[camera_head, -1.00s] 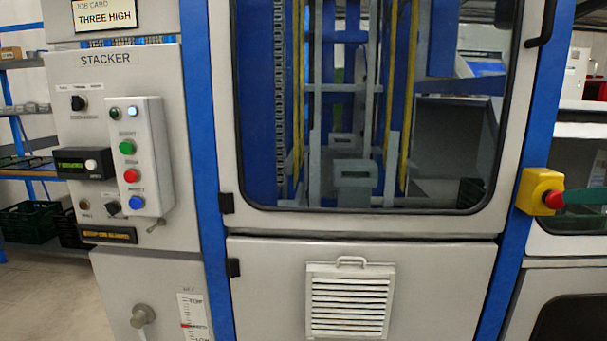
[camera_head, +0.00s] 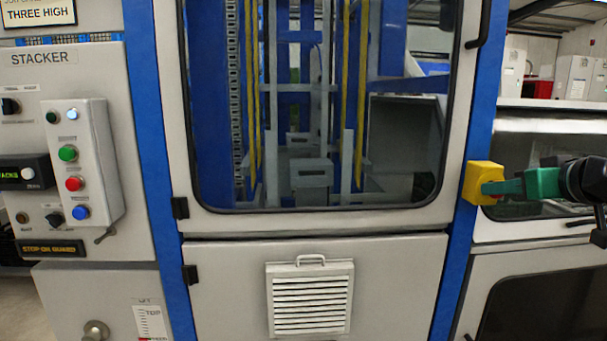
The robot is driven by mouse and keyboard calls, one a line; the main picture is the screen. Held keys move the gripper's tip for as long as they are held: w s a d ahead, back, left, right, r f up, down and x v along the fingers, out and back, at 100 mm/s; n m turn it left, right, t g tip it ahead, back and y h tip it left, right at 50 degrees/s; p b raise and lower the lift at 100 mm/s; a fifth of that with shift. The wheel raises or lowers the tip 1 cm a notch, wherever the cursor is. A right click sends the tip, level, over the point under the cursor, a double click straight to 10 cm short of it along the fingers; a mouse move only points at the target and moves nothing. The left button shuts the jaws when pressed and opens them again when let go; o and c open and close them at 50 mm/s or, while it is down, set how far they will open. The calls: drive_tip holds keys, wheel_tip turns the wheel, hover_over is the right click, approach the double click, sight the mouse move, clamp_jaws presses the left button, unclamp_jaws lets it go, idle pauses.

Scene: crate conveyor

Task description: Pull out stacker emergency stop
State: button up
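The stacker emergency stop is a yellow box (camera_head: 477,181) on the blue post right of the glazed door. Its red button is almost wholly hidden behind my gripper, with only a sliver of red showing below the fingertips. My gripper (camera_head: 492,187) comes in from the right, with green fingers and grey-green tips that overlap the button in the picture. I see the fingers nearly side-on, so I cannot tell whether they are closed on the button or just around it.
The stacker control panel (camera_head: 76,222) with green, red and blue buttons is at the left. The glazed door (camera_head: 330,222) and a vented lower panel (camera_head: 400,290) fill the middle. A grey machine with a dark window (camera_head: 535,318) stands right of the post.

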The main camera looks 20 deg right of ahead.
clamp_jaws()
drive_tip(key=shift+s+a, duration=0.15)
drive_tip(key=shift+s, duration=0.45)
drive_tip(key=o, duration=1)
unclamp_jaws()
drive_tip(key=shift+o, duration=0.2)
drive_tip(key=shift+s, duration=0.1)
drive_tip(key=v, duration=1)
drive_tip(key=shift+s, duration=0.25)
